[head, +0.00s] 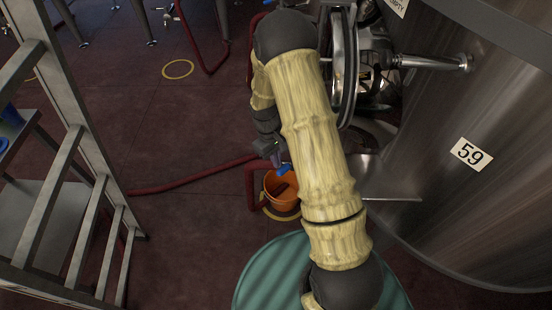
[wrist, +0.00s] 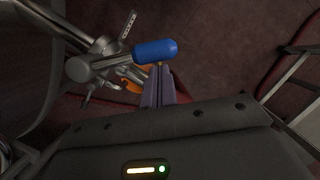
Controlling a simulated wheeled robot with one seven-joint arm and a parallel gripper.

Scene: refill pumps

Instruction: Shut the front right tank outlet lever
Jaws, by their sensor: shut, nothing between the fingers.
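The outlet lever has a blue grip (wrist: 155,50) that points to the right from a bright metal valve (wrist: 92,68) in the wrist view. In the head view only a bit of blue (head: 284,169) shows beside my arm, above the bucket. My gripper (wrist: 159,72) is shut and empty, with its fingertips right at the lower side of the blue grip. I cannot tell whether they touch it. In the head view my gripper (head: 277,160) is small and partly dark. My arm hides the valve there. The steel tank (head: 440,150) labelled 59 stands at the right.
An orange bucket (head: 281,193) stands on the floor below the lever. Red hoses (head: 190,185) cross the floor. A metal step ladder (head: 85,165) stands at the left. A round hatch (head: 345,65) sits on the tank side.

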